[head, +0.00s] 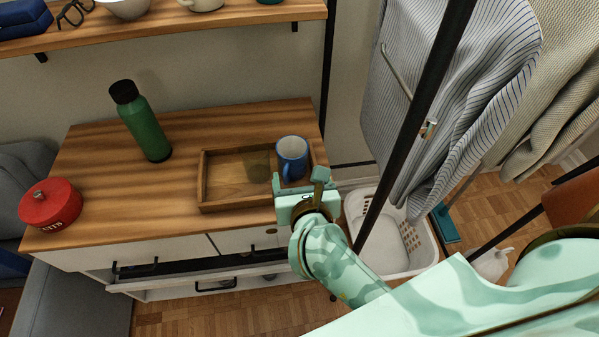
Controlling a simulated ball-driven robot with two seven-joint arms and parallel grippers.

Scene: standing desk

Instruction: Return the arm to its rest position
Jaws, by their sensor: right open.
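My right arm comes in from the lower right. Its right gripper (298,181) is open, with its two fingers apart and nothing seen between them. In the picture it overlaps the front right corner of the wooden tray (207,176), just below the blue mug (292,158). The mug stands upright at the tray's right end. I cannot tell how far the gripper is from the mug or the tray. The gripper and arm hide part of the dresser front. My left gripper is not in view.
On the wooden dresser (105,165) stand a green bottle (146,128) and a red tin (50,204). A black post (425,100), hanging clothes (470,75) and a white laundry basket (400,240) lie right of the gripper. A wall shelf (180,28) runs above.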

